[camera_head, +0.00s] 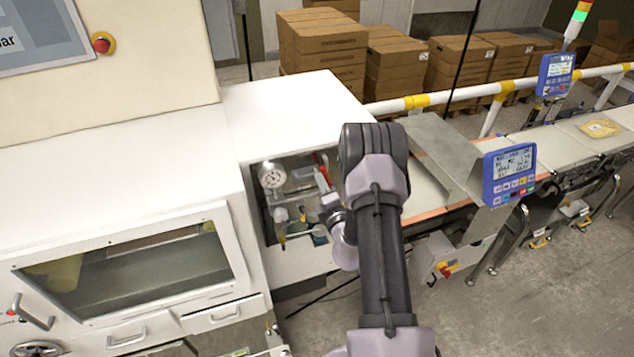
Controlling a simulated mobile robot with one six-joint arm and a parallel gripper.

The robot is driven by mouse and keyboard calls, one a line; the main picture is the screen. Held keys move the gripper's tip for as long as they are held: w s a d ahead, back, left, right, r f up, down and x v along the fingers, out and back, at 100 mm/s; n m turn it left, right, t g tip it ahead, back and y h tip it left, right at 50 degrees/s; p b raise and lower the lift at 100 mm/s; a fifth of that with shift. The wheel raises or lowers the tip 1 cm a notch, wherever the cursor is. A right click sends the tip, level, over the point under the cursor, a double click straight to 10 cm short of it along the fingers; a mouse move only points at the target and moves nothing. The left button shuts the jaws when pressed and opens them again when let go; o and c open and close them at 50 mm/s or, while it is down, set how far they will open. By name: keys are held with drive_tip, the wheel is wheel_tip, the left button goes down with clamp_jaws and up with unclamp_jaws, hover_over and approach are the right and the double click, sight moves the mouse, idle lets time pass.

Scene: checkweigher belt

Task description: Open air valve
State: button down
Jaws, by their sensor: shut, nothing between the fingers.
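The air unit sits in an open recess in the white machine's side, with a round pressure gauge (272,177) at its upper left. A red lever (324,168), which looks like the air valve handle, stands steeply tilted at the recess's right side. My gripper (324,191) is at the right part of the recess, just below the red lever. It is shut and looks empty. My arm hides the area right of the lever, and I cannot tell whether the fingers touch it.
A windowed cover (231,246) is left of the recess. A blue display panel (510,174) and the conveyor belt (548,137) are at the right. A red stop button (445,271) sits on a box below. Stacked cartons (320,45) stand behind a yellow-white rail.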

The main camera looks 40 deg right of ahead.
drive_tip(key=shift+s+d+r+m, duration=0.2)
drive_tip(key=shift+d+r+m, duration=0.2)
drive_tip(key=shift+d+m, duration=0.3)
drive_tip(key=shift+p, duration=0.3)
drive_tip(key=shift+s, duration=0.1)
